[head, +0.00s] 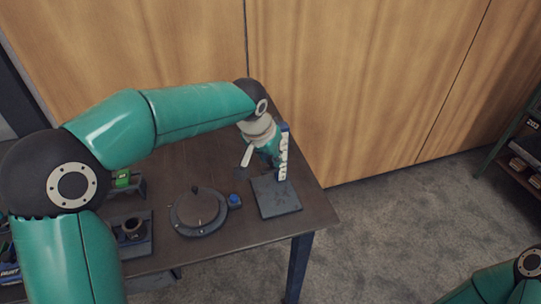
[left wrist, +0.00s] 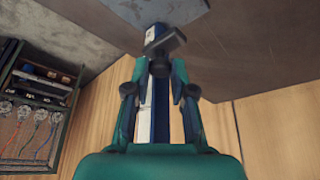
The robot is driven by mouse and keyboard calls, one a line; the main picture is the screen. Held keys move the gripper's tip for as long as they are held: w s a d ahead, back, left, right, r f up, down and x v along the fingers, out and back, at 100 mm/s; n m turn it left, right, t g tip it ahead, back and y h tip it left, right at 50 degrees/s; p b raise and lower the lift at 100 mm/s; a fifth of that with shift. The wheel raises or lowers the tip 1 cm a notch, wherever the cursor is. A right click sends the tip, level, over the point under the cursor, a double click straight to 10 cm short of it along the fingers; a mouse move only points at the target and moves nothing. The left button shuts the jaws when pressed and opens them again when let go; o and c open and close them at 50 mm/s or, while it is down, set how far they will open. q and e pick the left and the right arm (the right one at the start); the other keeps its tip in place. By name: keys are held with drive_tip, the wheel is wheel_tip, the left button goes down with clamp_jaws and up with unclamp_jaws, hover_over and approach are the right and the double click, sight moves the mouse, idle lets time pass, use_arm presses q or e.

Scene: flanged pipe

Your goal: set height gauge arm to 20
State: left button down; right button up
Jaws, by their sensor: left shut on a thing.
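The height gauge (head: 284,152) stands upright near the table's right end, with a blue post, a white scale strip and a dark flat base (head: 277,197). My left gripper (head: 274,158) is at the post, partly hidden by its own wrist. In the left wrist view the fingers (left wrist: 160,80) are shut on the gauge's dark arm (left wrist: 165,46), at a round dark knob. The post (left wrist: 160,112) runs behind the fingers. The scale numbers are too small to read. My right gripper is out of view; only part of that arm shows at the bottom right.
Left of the gauge base, a round dark turntable-like plate (head: 199,212) and a small blue piece (head: 235,201) sit on the table (head: 245,228). A dark tray with a ring-shaped part (head: 133,229) is farther left. A wooden wall (head: 350,80) stands close behind. A shelf (head: 520,160) is at far right.

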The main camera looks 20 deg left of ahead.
sight(270, 169)
use_arm(q)
wheel_tip(270, 169, down, 5)
drive_tip(key=b, duration=0.3)
drive_tip(key=shift+r+b, duration=0.1)
drive_tip(key=shift+b, duration=0.3)
drive_tip(key=shift+r, duration=0.15)
drive_tip(key=c, duration=1)
unclamp_jaws()
drive_tip(key=shift+r, duration=0.1)
drive_tip(key=v, duration=1.1)
drive_tip(key=shift+s+a+r, duration=0.1)
drive_tip(key=shift+a+r, duration=0.05)
drive_tip(key=shift+r, duration=0.2)
